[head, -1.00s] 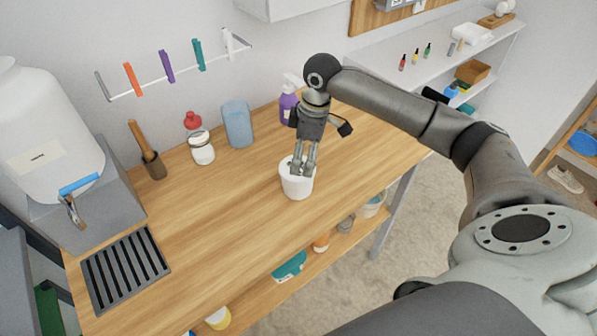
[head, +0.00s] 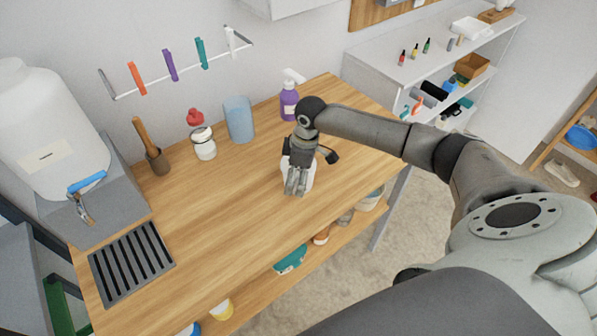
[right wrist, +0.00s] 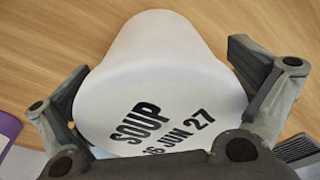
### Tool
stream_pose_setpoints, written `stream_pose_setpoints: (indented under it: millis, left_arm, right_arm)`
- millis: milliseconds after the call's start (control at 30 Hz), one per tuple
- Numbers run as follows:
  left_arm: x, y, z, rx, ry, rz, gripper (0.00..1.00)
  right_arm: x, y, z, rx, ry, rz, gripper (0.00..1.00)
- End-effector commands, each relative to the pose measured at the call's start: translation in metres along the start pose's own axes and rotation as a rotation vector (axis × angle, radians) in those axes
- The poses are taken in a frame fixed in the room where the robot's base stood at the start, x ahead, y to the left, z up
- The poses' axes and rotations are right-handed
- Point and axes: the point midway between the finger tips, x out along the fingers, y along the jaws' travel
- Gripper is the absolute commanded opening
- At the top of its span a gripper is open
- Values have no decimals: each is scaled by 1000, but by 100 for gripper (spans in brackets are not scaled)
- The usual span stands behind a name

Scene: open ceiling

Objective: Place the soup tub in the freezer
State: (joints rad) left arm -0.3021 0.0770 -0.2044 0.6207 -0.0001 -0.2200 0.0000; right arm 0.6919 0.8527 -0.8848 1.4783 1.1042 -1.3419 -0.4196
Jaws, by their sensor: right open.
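The soup tub (head: 310,174) is a white tub standing on the wooden worktop, partly hidden by my right gripper (head: 296,185) in the head view. In the right wrist view the tub (right wrist: 150,90) shows its black "SOUP" and date lettering. It lies between the spread fingers of my right gripper (right wrist: 160,58), one on each side. The gripper is open around the tub; whether a finger touches it I cannot tell. My left gripper is not in view. I cannot make out a freezer in these views.
On the worktop (head: 215,225) stand a purple spray bottle (head: 289,102), a blue container (head: 239,120), a white jar (head: 203,145), a mortar (head: 157,162), a dark grate (head: 130,264) and a large dispenser (head: 50,130). The worktop's middle is clear. Shelves (head: 385,70) stand behind right.

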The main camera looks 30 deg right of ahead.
Motion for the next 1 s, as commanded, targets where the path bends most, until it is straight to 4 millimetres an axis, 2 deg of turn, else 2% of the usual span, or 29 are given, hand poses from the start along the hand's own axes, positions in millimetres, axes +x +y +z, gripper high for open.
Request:
stream_pose_setpoints:
  millis: [33,400,467,500,833,900,933,967,1000]
  left_arm:
    - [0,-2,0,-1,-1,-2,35]
    - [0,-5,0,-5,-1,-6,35]
    - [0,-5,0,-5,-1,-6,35]
    - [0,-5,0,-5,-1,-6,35]
    - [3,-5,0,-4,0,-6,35]
    - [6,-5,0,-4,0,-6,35]
    - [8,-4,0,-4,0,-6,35]
    - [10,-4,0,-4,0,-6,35]
    - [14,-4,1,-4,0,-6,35]
  right_arm:
    - [0,0,0,0,0,0,99]
    - [1,-1,0,0,-2,-2,51]
    - [1,-1,1,0,-2,-3,47]
    - [0,-1,0,0,-1,-2,41]
    - [0,-3,1,-1,-4,-6,40]
    - [-4,-3,0,-1,-3,-7,25]
    - [-7,-3,-1,-1,-2,-6,24]
    - [-10,-2,-1,-1,-3,-6,16]
    - [-17,-2,-3,-1,0,-3,16]
